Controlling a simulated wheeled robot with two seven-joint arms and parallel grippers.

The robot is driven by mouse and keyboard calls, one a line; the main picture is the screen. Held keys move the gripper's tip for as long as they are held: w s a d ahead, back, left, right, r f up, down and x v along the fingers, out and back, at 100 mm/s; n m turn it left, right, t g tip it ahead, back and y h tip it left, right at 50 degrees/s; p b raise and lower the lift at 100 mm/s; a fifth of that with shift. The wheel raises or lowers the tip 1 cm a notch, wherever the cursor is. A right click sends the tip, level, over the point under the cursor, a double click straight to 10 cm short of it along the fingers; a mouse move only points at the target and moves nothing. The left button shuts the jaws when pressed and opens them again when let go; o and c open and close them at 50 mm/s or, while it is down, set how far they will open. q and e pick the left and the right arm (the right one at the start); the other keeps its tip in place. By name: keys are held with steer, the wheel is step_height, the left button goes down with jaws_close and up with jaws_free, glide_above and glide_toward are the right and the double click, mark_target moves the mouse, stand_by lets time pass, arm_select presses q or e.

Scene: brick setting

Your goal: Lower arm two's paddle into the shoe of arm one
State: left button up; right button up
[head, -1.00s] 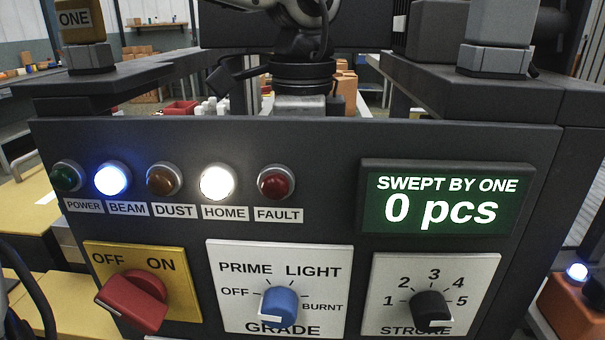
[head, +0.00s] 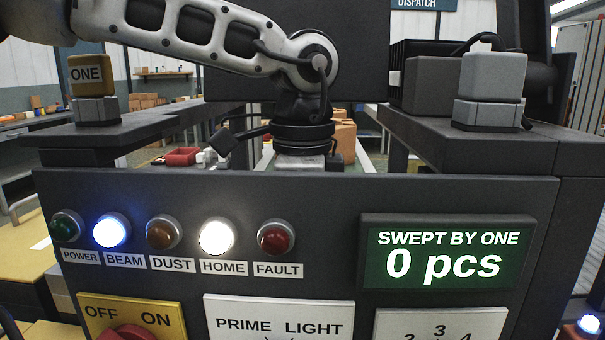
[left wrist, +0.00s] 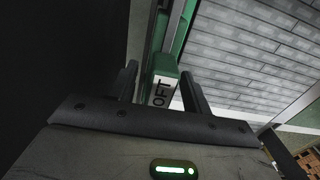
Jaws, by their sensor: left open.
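A yellow block marked ONE (head: 87,74) sits on a grey post at the left. I cannot make out a paddle or a shoe. Contact is unclear. My right gripper is out of view.
The dark panel (head: 330,199) fills the front. Its BEAM lamp (head: 111,230) and HOME lamp (head: 216,237) are lit. The green display (head: 440,252) reads SWEPT BY ONE, 0 pcs. A pale block on a post (head: 490,88) stands at the right.

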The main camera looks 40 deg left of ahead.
arm_select(q)
step_height(320, 180, up, 16)
steer(key=p, duration=0.4)
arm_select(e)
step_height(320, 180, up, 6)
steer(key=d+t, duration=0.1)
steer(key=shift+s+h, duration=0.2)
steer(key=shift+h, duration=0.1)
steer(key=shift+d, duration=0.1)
